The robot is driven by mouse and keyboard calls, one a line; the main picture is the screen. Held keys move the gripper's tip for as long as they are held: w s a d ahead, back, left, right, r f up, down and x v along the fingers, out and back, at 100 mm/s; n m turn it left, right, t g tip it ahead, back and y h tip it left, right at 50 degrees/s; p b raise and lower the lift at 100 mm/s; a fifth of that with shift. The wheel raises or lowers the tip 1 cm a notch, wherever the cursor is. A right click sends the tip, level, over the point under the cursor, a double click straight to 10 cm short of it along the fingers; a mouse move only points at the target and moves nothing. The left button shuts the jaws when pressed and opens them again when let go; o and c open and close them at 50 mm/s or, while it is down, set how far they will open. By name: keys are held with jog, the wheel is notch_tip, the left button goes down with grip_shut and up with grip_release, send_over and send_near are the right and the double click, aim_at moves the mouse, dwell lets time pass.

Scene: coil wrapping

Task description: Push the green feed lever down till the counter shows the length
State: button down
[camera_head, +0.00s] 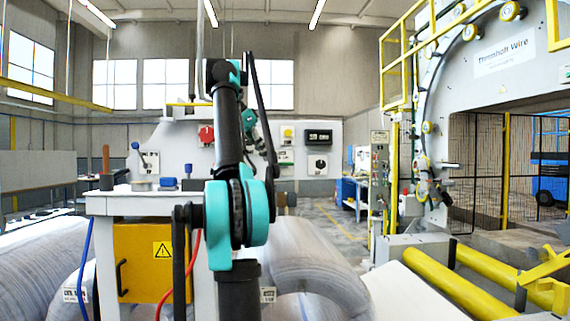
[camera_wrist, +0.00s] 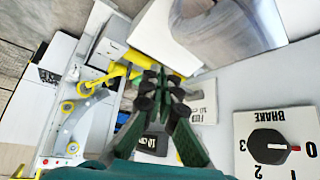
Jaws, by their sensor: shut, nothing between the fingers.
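My gripper (camera_wrist: 163,84) is shut and empty in the wrist view, its dark fingers together in front of a white plate marked FEED (camera_wrist: 204,98). I cannot make out the green feed lever apart from my fingers, which cover part of that plate. A dark counter display (camera_wrist: 150,143) with pale digits shows partly behind the left finger; the full reading is hidden. In the head view my arm reaches toward the grey panel, and my gripper is mostly hidden behind its links. Whether it touches the lever cannot be told.
A brake dial (camera_wrist: 267,143) with a black knob is at the right of the wrist view. A white table (camera_head: 150,200) and large coils (camera_head: 310,265) stand in front.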

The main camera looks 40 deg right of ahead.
jog(key=v, duration=0.3)
dwell(0.5)
jog(key=shift+s, duration=0.1)
dwell(0.8)
